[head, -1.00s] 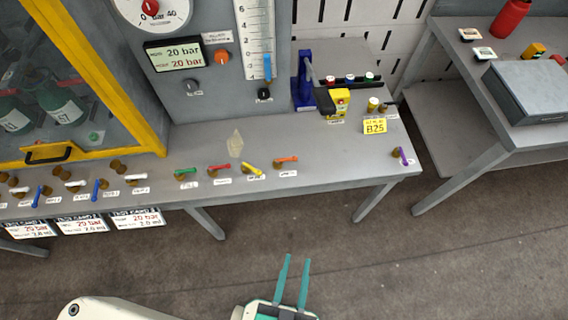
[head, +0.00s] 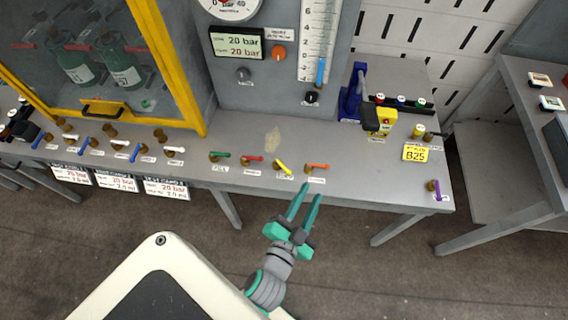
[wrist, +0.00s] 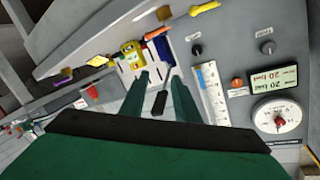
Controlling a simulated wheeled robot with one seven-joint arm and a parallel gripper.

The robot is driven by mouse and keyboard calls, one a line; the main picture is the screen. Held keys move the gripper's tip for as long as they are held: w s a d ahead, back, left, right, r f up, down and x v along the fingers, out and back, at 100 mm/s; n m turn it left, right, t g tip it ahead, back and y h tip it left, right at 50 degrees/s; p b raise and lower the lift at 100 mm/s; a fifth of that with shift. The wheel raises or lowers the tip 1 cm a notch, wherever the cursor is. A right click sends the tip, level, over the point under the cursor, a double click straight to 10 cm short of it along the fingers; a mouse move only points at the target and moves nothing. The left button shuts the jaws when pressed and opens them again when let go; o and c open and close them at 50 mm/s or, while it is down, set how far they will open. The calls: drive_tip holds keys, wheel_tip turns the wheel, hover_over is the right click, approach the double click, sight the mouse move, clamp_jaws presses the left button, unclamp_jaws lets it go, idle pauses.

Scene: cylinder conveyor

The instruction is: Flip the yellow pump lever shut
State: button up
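The yellow lever (head: 283,168) sits on its brass fitting near the bench's front edge, slanting down to the right, between a red lever (head: 252,160) and an orange lever (head: 317,167). The wrist view also shows the yellow lever (wrist: 205,8) at the top edge, with the orange lever (wrist: 157,33) to its left. My gripper (head: 312,191) is open and empty, its teal fingertips overlapping the bench's front edge in the picture, below the orange lever. It also shows open in the wrist view (wrist: 160,75). It appears apart from every lever.
A green lever (head: 219,155) stands left of the red one. A blue stand (head: 352,95), a yellow device (head: 383,122) and a yellow B25 sign (head: 416,153) stand at the bench's right. A purple lever (head: 437,190) is at the right corner. A yellow-framed cabinet (head: 170,75) stands left.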

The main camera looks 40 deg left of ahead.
drive_tip(key=w+a+r+n+g+y, duration=0.1)
drive_tip(key=w+a+r+y, duration=0.25)
drive_tip(key=a, duration=0.25)
drive_tip(key=w+a+r+n+g+y, duration=0.1)
drive_tip(key=w+a+r+y, duration=0.1)
drive_tip(key=a+r, duration=0.4)
drive_tip(key=w+a+r+n+g+y, duration=0.1)
drive_tip(key=w+a+r+n+y, duration=0.15)
drive_tip(key=a, duration=0.45)
drive_tip(key=s+a+r+n+g+y, duration=0.25)
drive_tip(key=s+a+n+g, duration=0.2)
drive_tip(key=a, duration=0.25)
drive_tip(key=s+a+r+n+g+y, duration=0.1)
drive_tip(key=s+a+r+n+g, duration=0.2)
drive_tip(key=a+r+n+g, duration=0.25)
drive_tip(key=n+h, duration=0.5)
drive_tip(key=h, duration=1.1)
approach(284, 168)
drive_tip(key=shift+g, duration=0.4)
drive_tip(key=f, duration=0.2)
drive_tip(key=w+f, duration=0.1)
drive_tip(key=f, duration=0.1)
drive_tip(key=w+f, duration=0.1)
drive_tip(key=f, duration=0.2)
drive_tip(key=shift+w+d, duration=0.15)
